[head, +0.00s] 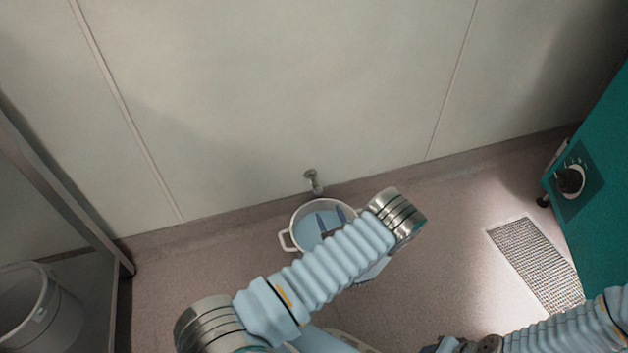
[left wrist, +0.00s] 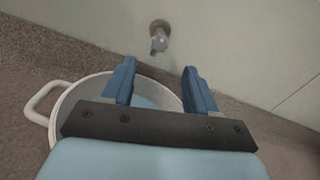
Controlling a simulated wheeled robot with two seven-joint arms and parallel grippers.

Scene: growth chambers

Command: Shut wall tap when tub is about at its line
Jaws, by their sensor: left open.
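The wall tap (head: 313,181), a small metal spout, sticks out low on the pale wall. It also shows ahead of my fingers in the left wrist view (left wrist: 159,38). Below it a white round tub (head: 296,218) with a side handle stands on the floor; its rim shows in the left wrist view (left wrist: 66,103). Bluish water is visible inside, but I cannot make out the line or a running stream. My left gripper (head: 329,221) is open and empty, above the tub and short of the tap; its blue fingers (left wrist: 158,72) are apart. My arm hides part of the tub.
A teal cabinet (head: 606,215) with a black knob (head: 570,181) stands at the right. A floor grate (head: 537,265) lies beside it. A grey bucket (head: 40,310) stands by a metal frame (head: 50,185) at the left. Floor on both sides of the tub is clear.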

